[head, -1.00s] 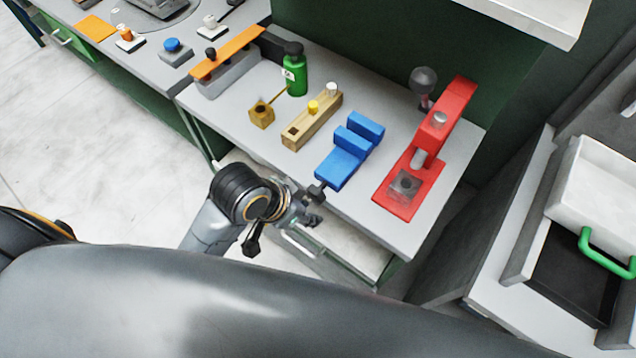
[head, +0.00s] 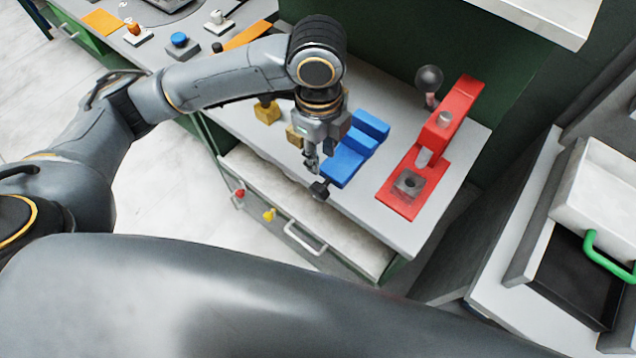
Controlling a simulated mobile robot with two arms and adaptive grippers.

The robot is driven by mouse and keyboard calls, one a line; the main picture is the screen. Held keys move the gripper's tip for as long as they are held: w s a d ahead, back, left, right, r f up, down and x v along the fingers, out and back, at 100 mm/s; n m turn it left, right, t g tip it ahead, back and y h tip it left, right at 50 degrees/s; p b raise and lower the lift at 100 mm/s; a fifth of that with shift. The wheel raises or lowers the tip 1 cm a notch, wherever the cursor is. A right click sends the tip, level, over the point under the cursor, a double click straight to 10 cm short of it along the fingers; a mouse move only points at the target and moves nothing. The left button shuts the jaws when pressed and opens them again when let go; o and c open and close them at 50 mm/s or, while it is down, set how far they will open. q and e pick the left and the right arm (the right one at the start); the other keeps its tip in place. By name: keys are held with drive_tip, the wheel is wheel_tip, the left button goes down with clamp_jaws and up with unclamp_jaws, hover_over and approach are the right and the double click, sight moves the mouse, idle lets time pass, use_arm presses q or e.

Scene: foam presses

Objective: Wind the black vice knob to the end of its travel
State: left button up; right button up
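The blue vice (head: 346,160) sits at the front edge of the grey bench top. Its black knob (head: 320,191) sticks out at the vice's front end, over the bench edge. My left gripper (head: 312,168) points down beside the vice, just above and slightly left of the knob in the picture. Its fingers are small here, so I cannot tell whether they are open or shut, or whether they touch the knob. My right gripper is not in view.
A red press (head: 426,150) with a dark ball handle stands right of the vice. A wooden block (head: 294,137) and a yellow-brown piece (head: 267,112) lie left, partly behind my arm. A drawer with a pale handle (head: 305,238) is below the bench edge.

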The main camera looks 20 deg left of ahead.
sight(318, 186)
use_arm(q)
drive_tip(key=f, duration=0.9)
drive_tip(key=f+p, duration=0.1)
drive_tip(key=f, duration=0.3)
drive_tip(key=shift+a+f, duration=0.15)
drive_tip(key=shift+a, duration=0.15)
drive_tip(key=shift+c, duration=0.4)
clamp_jaws()
